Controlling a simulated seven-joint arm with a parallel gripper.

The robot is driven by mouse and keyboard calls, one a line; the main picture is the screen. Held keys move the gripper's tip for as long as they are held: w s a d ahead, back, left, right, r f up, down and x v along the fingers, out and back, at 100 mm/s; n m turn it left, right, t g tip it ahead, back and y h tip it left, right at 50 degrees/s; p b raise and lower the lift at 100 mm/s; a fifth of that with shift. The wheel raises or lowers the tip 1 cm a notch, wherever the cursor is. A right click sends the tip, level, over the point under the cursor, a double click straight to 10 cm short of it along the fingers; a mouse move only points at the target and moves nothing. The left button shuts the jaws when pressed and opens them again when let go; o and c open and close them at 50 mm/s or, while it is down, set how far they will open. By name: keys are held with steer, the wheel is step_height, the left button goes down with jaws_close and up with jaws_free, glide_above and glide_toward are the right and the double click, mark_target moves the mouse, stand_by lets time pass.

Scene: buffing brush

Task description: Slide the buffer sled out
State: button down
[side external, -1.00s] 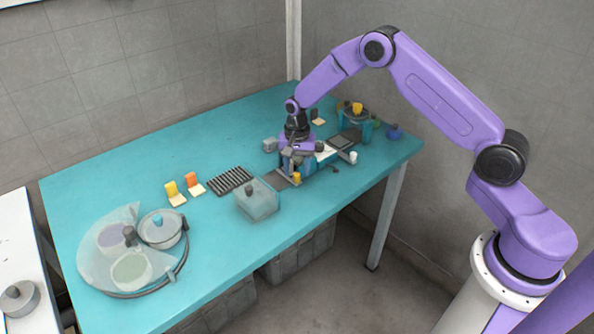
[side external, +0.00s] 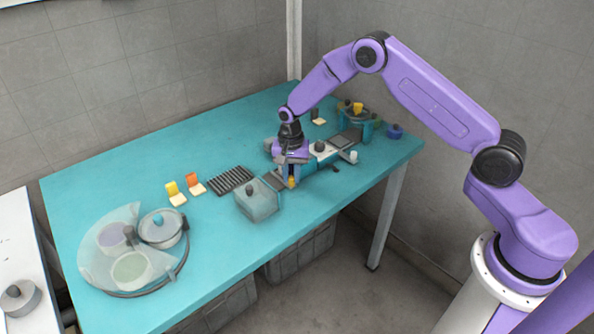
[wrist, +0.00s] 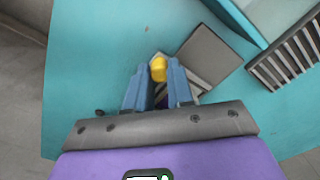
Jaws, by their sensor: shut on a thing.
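My gripper (side external: 291,183), with blue fingers, points down at the near-middle edge of the teal table. It is shut on a small yellow knob (wrist: 158,68), which appears to be the handle of the buffer sled. The knob also shows at the fingertips in the side view (side external: 292,182). The sled body is mostly hidden by my gripper and fingers. Behind and right of the gripper is a low white-and-teal fixture (side external: 330,158). A flat grey plate (wrist: 208,54) lies beside the fingers in the wrist view.
A translucent lidded box (side external: 257,201) stands close left of my gripper. A dark slotted rack (side external: 232,180) and yellow and orange holders (side external: 175,193) are farther left. A round tray (side external: 135,282) with pots is at the far left. The table's front edge is near.

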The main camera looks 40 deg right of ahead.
steer(key=shift+a, duration=0.85)
steer(key=c, duration=1)
jaws_free()
step_height(320, 180, up, 18)
steer(key=shift+f, duration=0.25)
